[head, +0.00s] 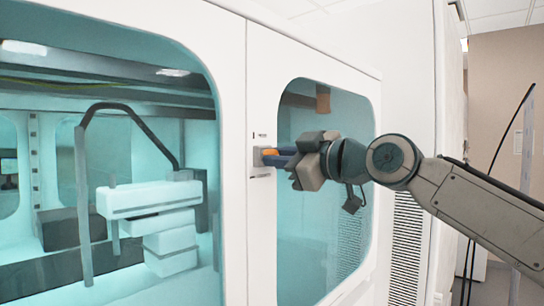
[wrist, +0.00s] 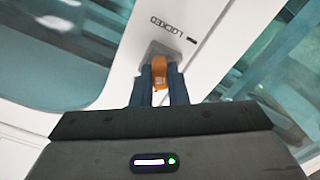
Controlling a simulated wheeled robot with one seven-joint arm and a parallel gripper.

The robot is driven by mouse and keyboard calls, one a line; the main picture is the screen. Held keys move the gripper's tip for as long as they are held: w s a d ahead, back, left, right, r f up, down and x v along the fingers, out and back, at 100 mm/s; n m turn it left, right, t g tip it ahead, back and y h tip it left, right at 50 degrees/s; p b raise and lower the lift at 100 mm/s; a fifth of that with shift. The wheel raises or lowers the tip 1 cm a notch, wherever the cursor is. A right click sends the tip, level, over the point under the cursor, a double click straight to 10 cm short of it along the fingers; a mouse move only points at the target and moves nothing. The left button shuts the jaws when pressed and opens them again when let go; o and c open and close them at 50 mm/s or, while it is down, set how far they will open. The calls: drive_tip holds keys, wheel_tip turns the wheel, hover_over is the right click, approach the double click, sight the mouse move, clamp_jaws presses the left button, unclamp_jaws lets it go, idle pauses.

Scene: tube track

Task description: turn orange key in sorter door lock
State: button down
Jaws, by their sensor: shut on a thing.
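The orange key (wrist: 159,72) sits at the grey lock plate (wrist: 156,50) on the white sorter door. My gripper (wrist: 160,84) is shut on the key, with a dark finger on each side of it. The word LOCKED is printed on the door beside the lock. In the head view, my gripper (head: 275,158) reaches in from the right to the lock plate (head: 258,158), and a bit of the orange key (head: 268,152) shows there. How deep the key sits in the lock is hidden.
The white sorter cabinet (head: 262,70) has large teal windows on both sides of the lock. Behind the left window stands a white machine (head: 150,198) with a dark curved arm. A black cable (head: 500,150) hangs at the right.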

drive_tip(key=n, duration=0.3)
drive_tip(key=shift+n+p, duration=0.3)
drive_tip(key=shift+n, duration=1.4)
drive_tip(key=shift+n+p, duration=0.3)
drive_tip(key=shift+n, duration=1.3)
